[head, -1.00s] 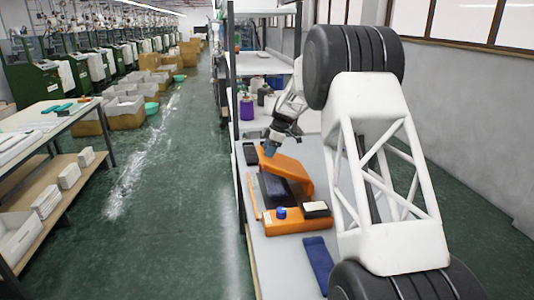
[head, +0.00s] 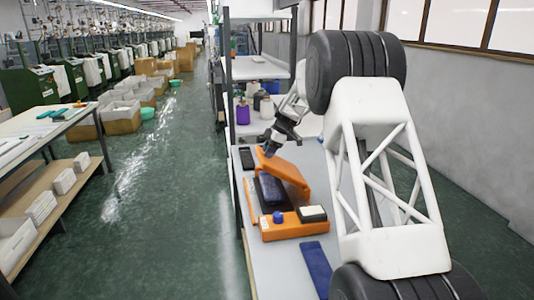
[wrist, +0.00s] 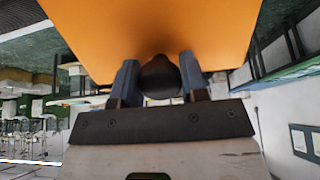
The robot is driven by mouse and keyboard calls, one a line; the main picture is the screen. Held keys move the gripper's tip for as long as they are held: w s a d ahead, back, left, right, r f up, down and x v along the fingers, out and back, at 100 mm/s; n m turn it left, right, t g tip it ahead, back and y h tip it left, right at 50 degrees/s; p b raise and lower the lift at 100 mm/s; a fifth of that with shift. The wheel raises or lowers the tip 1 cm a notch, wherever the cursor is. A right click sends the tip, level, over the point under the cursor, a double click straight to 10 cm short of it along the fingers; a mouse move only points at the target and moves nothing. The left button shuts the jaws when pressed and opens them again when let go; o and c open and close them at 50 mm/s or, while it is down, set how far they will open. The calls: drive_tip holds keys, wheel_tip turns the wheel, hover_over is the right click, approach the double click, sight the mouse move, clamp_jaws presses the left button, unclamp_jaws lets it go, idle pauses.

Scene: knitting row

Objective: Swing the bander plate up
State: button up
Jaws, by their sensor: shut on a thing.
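The orange bander plate (head: 288,171) is tilted up over the bander, its near edge lower than the end at my gripper. The orange bander base (head: 318,231) with a blue knob (head: 278,217) sits on the grey table. A dark block (head: 268,190) lies under the plate. My gripper (head: 269,149) is at the plate's far left corner. In the wrist view, its two blue-grey fingers (wrist: 159,80) are shut on a round black knob (wrist: 160,77) at the edge of the orange plate (wrist: 150,30).
A dark blue cloth strip (head: 317,268) lies on the table (head: 245,212) in front of the bander. A black item (head: 247,158) lies left of my gripper. Purple (head: 243,113) and white bottles stand behind. A thin orange rod (head: 250,199) lies at the left.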

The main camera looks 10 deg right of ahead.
sight(279, 163)
drive_tip(key=shift+d+r+y, duration=0.5)
drive_tip(key=shift+d+r, duration=0.2)
drive_tip(key=shift+r, duration=0.05)
drive_tip(key=shift+d, duration=0.1)
drive_tip(key=shift+d+r+y, duration=0.4)
drive_tip(key=shift+d+r, duration=0.05)
drive_tip(key=shift+d, duration=0.25)
drive_tip(key=shift+d+r+y, duration=0.4)
drive_tip(key=shift+d+r, duration=0.05)
drive_tip(key=shift+d, duration=0.35)
drive_tip(key=shift+d+r+y, duration=0.3)
drive_tip(key=shift+d+y, duration=0.1)
drive_tip(key=shift+d, duration=0.35)
drive_tip(key=shift+d+r+y, duration=0.25)
drive_tip(key=shift+d+y, duration=0.15)
drive_tip(key=shift+d, duration=0.4)
